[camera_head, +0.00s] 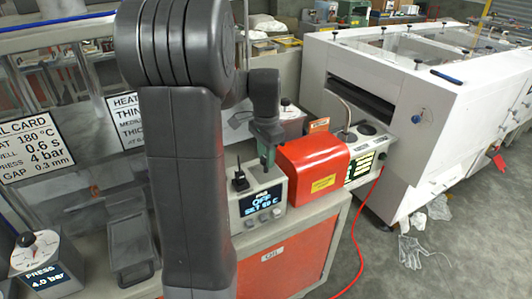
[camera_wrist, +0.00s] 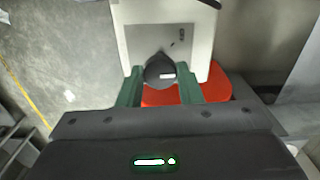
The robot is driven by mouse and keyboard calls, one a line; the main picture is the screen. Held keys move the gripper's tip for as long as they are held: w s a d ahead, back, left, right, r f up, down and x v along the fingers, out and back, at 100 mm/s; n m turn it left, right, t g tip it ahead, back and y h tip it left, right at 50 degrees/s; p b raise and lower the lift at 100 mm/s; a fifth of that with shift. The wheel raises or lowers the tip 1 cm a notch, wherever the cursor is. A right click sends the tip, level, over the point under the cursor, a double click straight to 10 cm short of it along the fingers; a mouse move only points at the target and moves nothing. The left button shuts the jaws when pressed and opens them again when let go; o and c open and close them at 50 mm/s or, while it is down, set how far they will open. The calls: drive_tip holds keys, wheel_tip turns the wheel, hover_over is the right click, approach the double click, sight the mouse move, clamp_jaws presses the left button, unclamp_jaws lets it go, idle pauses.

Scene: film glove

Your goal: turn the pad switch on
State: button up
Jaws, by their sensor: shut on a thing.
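The pad unit (camera_head: 257,203) is a grey box on the bench with a lit display that reads OFF and a SET line in °C. In the wrist view its pale top panel (camera_wrist: 137,40) carries a round black knob, the pad switch (camera_wrist: 160,68), with a white mark pointing right. My gripper (camera_head: 267,160) points down over the right part of the box top. In the wrist view its green fingers (camera_wrist: 161,88) stand on both sides of the knob and are shut on it. The knob is hidden by the gripper in the head view.
A red housing (camera_head: 312,165) stands close to the right of the box. A black upright part (camera_head: 240,180) rises at the box's left. A press dial box (camera_head: 45,262) sits at lower left. A white machine (camera_head: 440,110) stands right, beyond a red hose (camera_head: 359,235).

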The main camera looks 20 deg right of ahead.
drive_tip(key=m, duration=0.4)
drive_tip(key=shift+r+m+p, duration=0.1)
drive_tip(key=shift+m+p, duration=0.2)
drive_tip(key=m, duration=0.4)
drive_tip(key=shift+m, duration=0.4)
drive_tip(key=o, duration=1)
wheel_tip(320, 180, up, 14)
drive_tip(key=shift+f+b, duration=0.15)
drive_tip(key=shift+b, duration=0.2)
wheel_tip(320, 180, down, 14)
drive_tip(key=shift+r+p, duration=0.1)
drive_tip(key=shift+p, duration=0.45)
